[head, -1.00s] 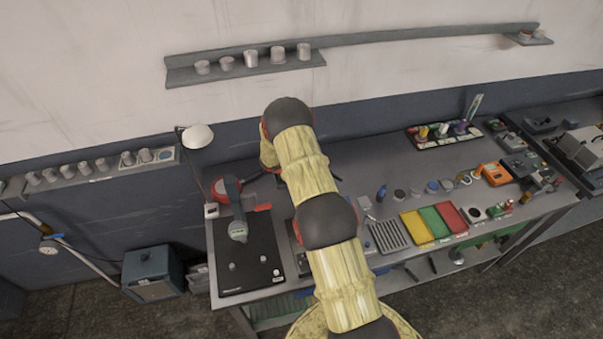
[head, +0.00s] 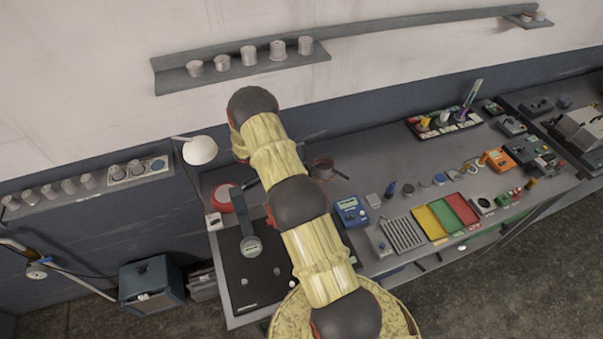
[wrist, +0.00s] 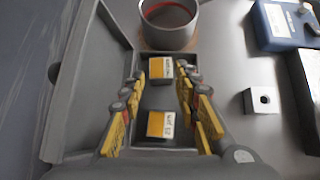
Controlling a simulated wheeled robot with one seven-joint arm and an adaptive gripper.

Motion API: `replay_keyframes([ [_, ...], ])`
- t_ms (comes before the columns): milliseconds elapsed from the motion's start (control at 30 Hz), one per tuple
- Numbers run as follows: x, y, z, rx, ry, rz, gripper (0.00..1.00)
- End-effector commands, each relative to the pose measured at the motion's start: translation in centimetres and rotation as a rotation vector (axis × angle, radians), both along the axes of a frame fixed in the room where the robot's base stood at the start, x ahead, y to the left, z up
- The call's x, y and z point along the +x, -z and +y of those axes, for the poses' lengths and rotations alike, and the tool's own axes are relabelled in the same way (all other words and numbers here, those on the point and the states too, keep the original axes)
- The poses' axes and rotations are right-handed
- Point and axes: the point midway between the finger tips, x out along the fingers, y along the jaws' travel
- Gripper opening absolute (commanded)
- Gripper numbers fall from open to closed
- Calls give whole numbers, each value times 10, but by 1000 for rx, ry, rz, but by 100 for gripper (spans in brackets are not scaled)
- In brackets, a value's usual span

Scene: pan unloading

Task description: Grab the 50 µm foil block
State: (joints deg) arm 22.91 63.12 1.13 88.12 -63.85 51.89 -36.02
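In the wrist view, a grey case (wrist: 75,110) lies open with its lid to the left. Two dark blocks with yellow-and-white labels sit in it: a far block (wrist: 160,70) and a near block (wrist: 161,125). The label print is too small to read surely, so I cannot tell which is the 50 µm foil block. My gripper (wrist: 159,82) is open, its yellow-and-black fingers on either side of the blocks, with a gap between them. In the head view my arm hides the gripper and the case.
A grey round pot (wrist: 168,24) with a red inner ring stands just beyond the case. A small metal cube (wrist: 262,101) and a blue device (wrist: 283,22) are to the right. In the head view, a grooved metal plate (head: 403,234) and coloured trays (head: 444,217) lie farther right.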

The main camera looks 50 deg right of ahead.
Motion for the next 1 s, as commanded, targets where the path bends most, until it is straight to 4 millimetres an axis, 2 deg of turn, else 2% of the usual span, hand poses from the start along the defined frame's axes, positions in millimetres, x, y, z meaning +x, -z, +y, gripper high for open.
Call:
replay_keyframes([
  [200, -11, 22, -23, 0, 3, 2, 32],
  [467, -12, 25, -27, 0, 1, 1, 32],
  [1000, -12, 25, -27, 0, 1, 1, 2],
])
